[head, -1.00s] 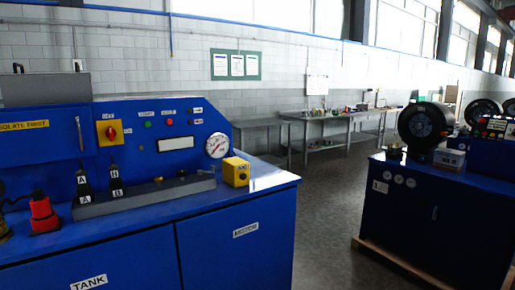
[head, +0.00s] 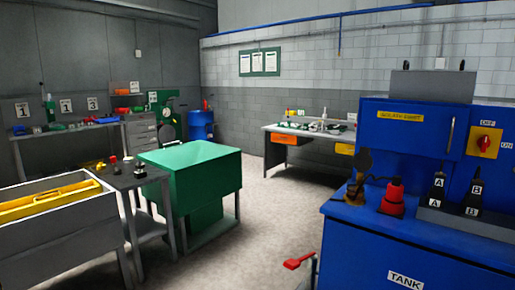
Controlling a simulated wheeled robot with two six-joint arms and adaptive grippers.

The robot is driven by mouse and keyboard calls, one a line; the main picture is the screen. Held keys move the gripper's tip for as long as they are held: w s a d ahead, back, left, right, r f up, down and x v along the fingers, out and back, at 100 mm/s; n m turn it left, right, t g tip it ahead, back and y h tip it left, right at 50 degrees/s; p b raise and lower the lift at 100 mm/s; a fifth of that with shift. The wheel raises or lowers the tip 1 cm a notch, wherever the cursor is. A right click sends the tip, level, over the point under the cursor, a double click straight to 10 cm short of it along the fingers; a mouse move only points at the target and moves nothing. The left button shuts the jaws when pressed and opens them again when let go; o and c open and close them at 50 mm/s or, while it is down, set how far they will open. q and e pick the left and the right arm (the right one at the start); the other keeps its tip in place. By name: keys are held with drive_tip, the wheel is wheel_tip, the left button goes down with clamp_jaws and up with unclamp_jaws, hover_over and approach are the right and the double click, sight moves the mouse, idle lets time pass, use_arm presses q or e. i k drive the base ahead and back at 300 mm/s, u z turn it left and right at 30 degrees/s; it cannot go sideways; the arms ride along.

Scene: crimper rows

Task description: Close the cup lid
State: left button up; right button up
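A small brass-coloured cup (head: 354,190) stands on the left end of the blue machine's top (head: 345,212). A dark round piece (head: 363,160), which looks like its lid, stands up above it, raised rather than lying flat. The join between them is too small to make out. A red bottle-shaped thing (head: 392,198) with a dark top stands just to the right of the cup. Neither of my grippers shows in the head view.
Two black levers marked A (head: 438,190) and B (head: 474,198) stand right of the red thing. A red handle (head: 298,263) sticks out by the machine's left front. A green tank (head: 190,180) and a grey bin (head: 55,225) stand left. Open floor lies between.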

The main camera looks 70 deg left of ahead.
sight(363, 161)
drive_tip(key=u, duration=2.75)
drive_tip(key=i, duration=4.25)
drive_tip(key=z, duration=2.15)
drive_tip(key=i, duration=1.65)
